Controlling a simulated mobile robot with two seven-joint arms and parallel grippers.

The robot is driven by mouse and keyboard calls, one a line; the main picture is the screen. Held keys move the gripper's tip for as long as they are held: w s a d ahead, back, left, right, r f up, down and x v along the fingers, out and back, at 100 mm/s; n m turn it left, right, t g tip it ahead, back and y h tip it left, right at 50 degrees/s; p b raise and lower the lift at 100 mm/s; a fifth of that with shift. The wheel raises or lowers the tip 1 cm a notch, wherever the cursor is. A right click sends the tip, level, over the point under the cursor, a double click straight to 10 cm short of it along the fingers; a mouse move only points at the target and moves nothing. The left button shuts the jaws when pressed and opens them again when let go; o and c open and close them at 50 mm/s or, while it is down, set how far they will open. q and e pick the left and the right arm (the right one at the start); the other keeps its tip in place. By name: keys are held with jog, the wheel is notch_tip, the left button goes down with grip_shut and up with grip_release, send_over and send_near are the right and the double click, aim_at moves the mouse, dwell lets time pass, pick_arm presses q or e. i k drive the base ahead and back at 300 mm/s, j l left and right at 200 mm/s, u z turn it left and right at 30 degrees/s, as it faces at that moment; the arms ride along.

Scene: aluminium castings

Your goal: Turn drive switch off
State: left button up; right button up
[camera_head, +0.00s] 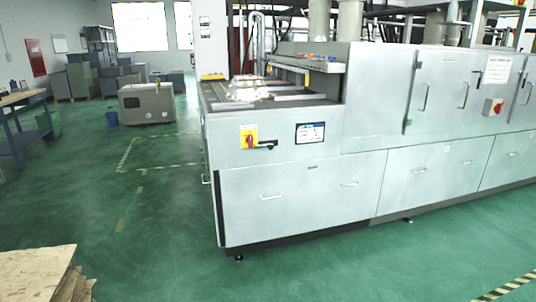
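A rotary switch with a yellow plate and red centre (249,137) sits on the front panel of the long grey machine (290,197), near its left end. A black handle (265,146) points to the right from beside it. A second switch, with a red knob on a white plate (493,107), is on the machine's upper right doors. I cannot tell from labels which of them is the drive switch. Neither of my grippers is in view.
Green floor (120,220) is open in front and left of the machine, with yellow-black tape lines. Stacked boards (40,277) are at the lower left. A workbench (22,97) stands at the far left. A grey box unit (147,103) stands behind.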

aim_at(249, 139)
jog(key=i+j+u, duration=0.1)
jog(key=i+j, duration=0.15)
jog(key=i, duration=0.2)
jog(key=i+l+u, duration=0.25)
jog(key=i+l, duration=0.65)
jog(key=i+l+u, duration=0.2)
jog(key=i+l, duration=0.7)
jog(key=l, duration=0.15)
